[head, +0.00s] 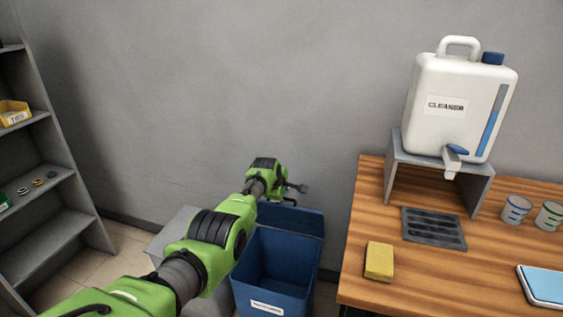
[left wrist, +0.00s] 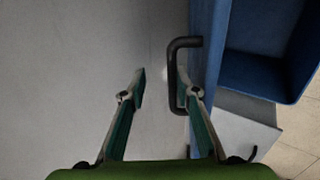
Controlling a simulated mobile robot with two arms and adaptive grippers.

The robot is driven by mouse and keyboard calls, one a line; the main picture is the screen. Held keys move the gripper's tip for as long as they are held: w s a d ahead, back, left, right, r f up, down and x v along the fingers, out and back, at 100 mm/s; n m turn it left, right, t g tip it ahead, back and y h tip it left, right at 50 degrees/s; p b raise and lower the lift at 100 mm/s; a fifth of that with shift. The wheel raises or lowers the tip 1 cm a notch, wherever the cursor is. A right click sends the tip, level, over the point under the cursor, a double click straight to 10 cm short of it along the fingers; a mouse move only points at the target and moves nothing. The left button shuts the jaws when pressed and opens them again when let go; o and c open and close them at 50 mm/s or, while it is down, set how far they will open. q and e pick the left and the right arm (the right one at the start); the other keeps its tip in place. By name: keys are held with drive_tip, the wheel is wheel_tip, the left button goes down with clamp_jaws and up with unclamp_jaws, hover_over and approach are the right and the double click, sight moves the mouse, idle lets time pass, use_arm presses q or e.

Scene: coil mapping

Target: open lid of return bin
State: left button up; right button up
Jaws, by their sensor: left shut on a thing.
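In the left wrist view the lid (left wrist: 206,45) is a blue panel with a black bracket handle (left wrist: 173,72), and the bin (left wrist: 292,92) is at upper right. My left gripper (head: 298,190) is at the lid's upper edge. In the left wrist view my left gripper (left wrist: 161,88) has the handle between its fingers, close against the right one. My right gripper is not in view.
A grey bin (head: 167,238) stands left of the blue bin, partly behind my arm. The wooden table (head: 362,225) at right holds a yellow sponge (head: 379,262), a cleaner jug (head: 450,105) on a stand and cups. A grey shelf (head: 70,130) stands at far left.

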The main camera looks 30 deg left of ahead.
use_arm(q)
drive_tip(key=shift+t, duration=0.5)
drive_tip(key=r+p, duration=0.1)
drive_tip(key=r, duration=0.2)
drive_tip(key=s+r+p, duration=0.1)
drive_tip(key=r+p, duration=0.1)
drive_tip(key=r, duration=0.1)
drive_tip(key=r+p, duration=0.1)
drive_tip(key=r, duration=0.1)
drive_tip(key=shift+s+a+r+p, duration=0.1)
drive_tip(key=shift+s+r+p, duration=0.1)
drive_tip(key=shift+r+p, duration=0.15)
drive_tip(key=shift+w+f+p, duration=0.2)
drive_tip(key=shift+f+p, duration=0.05)
drive_tip(key=shift+p, duration=0.5)
drive_tip(key=shift+w+p, duration=0.1)
drive_tip(key=shift+p, duration=0.2)
wheel_tip(320, 180, up, 6)
drive_tip(key=s+d+p, duration=0.1)
drive_tip(key=s+p, duration=0.1)
drive_tip(key=p, duration=0.9)
drive_tip(key=shift+s+r, duration=0.2)
drive_tip(key=shift+s, duration=0.1)
